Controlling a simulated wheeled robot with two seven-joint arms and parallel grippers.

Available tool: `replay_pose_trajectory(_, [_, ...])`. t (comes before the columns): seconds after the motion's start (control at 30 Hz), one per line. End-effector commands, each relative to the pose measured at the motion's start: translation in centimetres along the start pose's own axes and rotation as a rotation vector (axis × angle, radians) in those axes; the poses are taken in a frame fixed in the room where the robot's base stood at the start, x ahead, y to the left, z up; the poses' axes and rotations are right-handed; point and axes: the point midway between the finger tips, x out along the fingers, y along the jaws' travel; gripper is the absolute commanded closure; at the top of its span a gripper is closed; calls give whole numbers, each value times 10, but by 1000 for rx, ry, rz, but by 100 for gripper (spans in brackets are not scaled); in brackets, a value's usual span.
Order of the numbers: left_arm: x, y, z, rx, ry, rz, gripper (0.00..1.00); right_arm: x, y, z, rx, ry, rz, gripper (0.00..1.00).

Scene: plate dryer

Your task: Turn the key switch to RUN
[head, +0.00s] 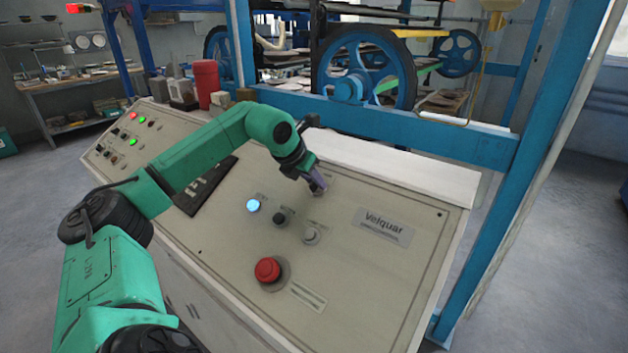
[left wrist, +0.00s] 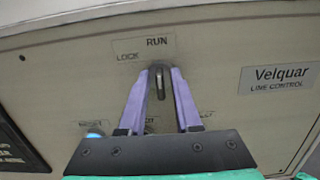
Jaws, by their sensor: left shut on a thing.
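The key switch shows in the left wrist view as a dark metal key (left wrist: 157,74) between the fingers of my left gripper (left wrist: 159,72). A plate above it reads RUN at the top, with LOCK to the lower left. The key looks about upright in that view, under the word RUN; its exact angle is hard to tell. In the head view my left gripper (head: 319,187) reaches down to the sloping control panel (head: 225,222) and mostly hides the switch. Its purple fingers are shut on the key. My right gripper is not in view.
Below the switch sit a lit blue button (head: 253,206), a black knob (head: 280,219), a grey knob (head: 311,235) and a red mushroom button (head: 268,270). A Velquar plate (head: 384,227) lies to the right. A blue machine frame (head: 430,139) stands behind the panel.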

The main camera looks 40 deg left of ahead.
Motion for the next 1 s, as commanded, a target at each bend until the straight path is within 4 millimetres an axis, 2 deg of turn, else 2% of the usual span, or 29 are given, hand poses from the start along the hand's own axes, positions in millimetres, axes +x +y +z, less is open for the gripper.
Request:
replay_pose_trajectory(0.1, [0, 0, 0, 1, 0, 1, 100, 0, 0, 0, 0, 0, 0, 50])
replay_pose_trajectory(0.13, [0, 0, 0, 1, 0, 1, 57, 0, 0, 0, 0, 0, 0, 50])
replay_pose_trajectory(0.43, [0, 0, 0, 0, 0, 1, 57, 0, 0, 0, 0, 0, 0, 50])
replay_pose_trajectory(0.57, [-11, 1, 0, 0, -3, 3, 57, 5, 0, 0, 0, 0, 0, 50])
replay_pose_trajectory(0.67, [-32, 1, -1, 1, -5, 5, 57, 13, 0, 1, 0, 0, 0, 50])
replay_pose_trajectory(0.77, [-62, 1, -2, 1, -5, 6, 57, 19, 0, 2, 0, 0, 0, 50])
replay_pose_trajectory(0.9, [-106, 1, 0, 0, -3, 5, 57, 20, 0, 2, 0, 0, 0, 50])
replay_pose_trajectory(1.0, [-128, 1, 0, 0, -2, 4, 57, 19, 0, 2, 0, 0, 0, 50])
